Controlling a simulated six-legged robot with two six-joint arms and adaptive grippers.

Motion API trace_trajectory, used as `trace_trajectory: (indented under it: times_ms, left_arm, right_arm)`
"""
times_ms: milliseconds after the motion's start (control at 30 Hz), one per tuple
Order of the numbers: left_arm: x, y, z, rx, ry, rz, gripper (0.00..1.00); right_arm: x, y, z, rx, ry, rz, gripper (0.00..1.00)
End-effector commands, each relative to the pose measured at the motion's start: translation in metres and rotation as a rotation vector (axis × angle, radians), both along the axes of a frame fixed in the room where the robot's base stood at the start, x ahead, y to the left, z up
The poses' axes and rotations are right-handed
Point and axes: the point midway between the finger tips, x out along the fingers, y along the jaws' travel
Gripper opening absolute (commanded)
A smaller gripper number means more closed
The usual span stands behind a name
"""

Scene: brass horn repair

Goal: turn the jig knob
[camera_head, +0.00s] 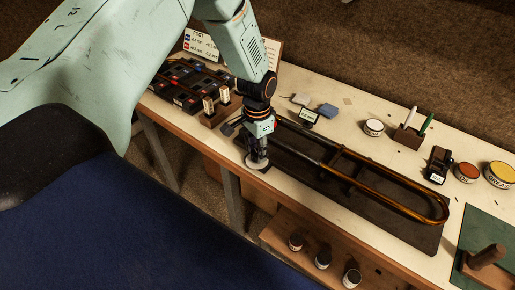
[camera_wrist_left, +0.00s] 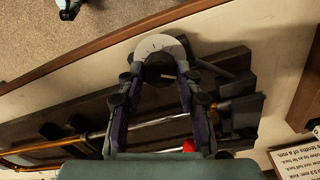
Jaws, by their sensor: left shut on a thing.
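The jig is a dark flat board (camera_head: 425,236) on the bench, with a long brass U-shaped slide (camera_head: 395,200) lying along it. At the jig's near left end is a pale round dial (camera_head: 257,165). In the left wrist view the dial (camera_wrist_left: 155,43) shows with small dark marks, and the dark round knob (camera_wrist_left: 160,70) stands in front of it. My left gripper (camera_head: 258,157) points down onto this end; its two fingers (camera_wrist_left: 160,84) sit either side of the knob and are shut on it. In the head view the gripper mostly hides the knob.
A parts tray (camera_head: 185,82) and a small block holder (camera_head: 220,112) stand to the left. Behind the jig are a gauge display (camera_head: 309,115), a white tin (camera_head: 373,127) and a pen block (camera_head: 408,137). Tins (camera_head: 500,174) and a green mat (camera_head: 483,232) are at right.

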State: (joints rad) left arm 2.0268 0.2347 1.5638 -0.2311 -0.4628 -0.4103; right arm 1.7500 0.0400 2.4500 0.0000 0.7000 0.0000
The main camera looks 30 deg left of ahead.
Motion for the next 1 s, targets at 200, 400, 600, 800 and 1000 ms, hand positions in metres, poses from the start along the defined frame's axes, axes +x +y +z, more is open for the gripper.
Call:
trace_trajectory:
  times_ms: [200, 400, 600, 800, 1000]
  left_arm:
    - [0.000, 0.000, 0.001, 0.000, 0.000, 0.001, 0.47]
    - [0.000, 0.000, 0.000, 0.000, 0.000, 0.001, 0.58]
    - [0.000, 0.000, 0.001, 0.000, 0.000, 0.001, 0.58]
    - [0.002, 0.000, 0.019, 0.000, -0.004, 0.001, 0.58]
    - [0.001, 0.000, 0.061, -0.001, -0.005, 0.002, 0.58]
  right_arm:
    - [0.000, 0.000, 0.000, 0.000, 0.000, 0.000, 0.40]
    - [0.000, 0.000, 0.000, 0.000, 0.000, 0.000, 0.40]
    - [0.000, 0.000, 0.000, 0.000, 0.000, 0.000, 0.40]
    - [0.000, 0.000, 0.000, 0.000, 0.000, 0.000, 0.40]
    - [0.000, 0.000, 0.000, 0.000, 0.000, 0.000, 0.40]
